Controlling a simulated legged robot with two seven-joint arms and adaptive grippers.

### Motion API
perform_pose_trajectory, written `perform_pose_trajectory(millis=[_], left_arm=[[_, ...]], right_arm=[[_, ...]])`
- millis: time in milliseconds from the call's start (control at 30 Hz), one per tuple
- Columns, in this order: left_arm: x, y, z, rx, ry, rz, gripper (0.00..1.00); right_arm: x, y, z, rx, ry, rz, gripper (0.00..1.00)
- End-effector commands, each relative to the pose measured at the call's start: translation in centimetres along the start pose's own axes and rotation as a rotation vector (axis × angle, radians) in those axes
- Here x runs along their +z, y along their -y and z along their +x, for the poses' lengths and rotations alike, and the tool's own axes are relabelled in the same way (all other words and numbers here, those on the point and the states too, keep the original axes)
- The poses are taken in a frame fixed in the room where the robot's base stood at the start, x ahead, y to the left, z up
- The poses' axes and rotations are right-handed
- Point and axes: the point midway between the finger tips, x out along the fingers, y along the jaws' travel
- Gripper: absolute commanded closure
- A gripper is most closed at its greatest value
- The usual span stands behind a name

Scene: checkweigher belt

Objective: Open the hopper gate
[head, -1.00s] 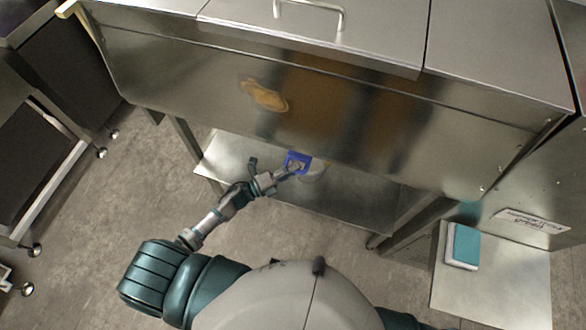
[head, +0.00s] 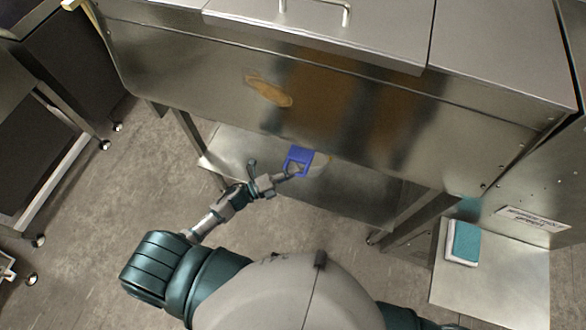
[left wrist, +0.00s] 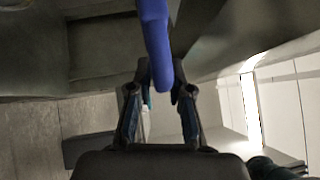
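The hopper is the large steel box (head: 200,75) across the head view. A blue handle (head: 299,155) sticks out below its lower front edge, and I take it to be the gate's handle. My left gripper (head: 291,175) is at the handle's near end. In the left wrist view the blue handle (left wrist: 156,35) comes down from the top, and its end lies between the two fingertips of my left gripper (left wrist: 163,92), which close in on both sides. The gate plate itself is mostly hidden under the hopper. My right gripper is out of view.
A steel shelf (head: 235,150) lies low beneath the hopper. At the right, a teal and white block (head: 462,242) rests on a steel surface (head: 490,290). Wheeled dark units (head: 70,75) stand at the left. The floor between is clear.

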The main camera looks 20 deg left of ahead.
Motion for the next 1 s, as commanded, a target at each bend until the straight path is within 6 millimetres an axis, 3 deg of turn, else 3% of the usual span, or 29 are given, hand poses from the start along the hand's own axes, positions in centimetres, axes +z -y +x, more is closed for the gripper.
perform_pose_trajectory(millis=[33,67,467,800,1000], left_arm=[[-0.1,-0.2,-0.1,0.003,0.000,-0.001,0.65],[-0.1,-0.1,-0.1,0.003,0.000,-0.001,0.59],[0.0,-0.1,-0.8,0.001,0.001,-0.002,0.59],[0.0,-0.2,-7.9,0.005,0.001,-0.003,0.59],[0.1,-0.3,-11.0,0.003,0.001,-0.002,0.59]], right_arm=[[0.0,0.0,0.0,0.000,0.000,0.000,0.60],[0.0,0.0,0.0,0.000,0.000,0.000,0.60],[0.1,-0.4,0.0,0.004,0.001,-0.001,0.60],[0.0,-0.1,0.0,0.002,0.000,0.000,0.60],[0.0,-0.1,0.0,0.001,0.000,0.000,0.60]])
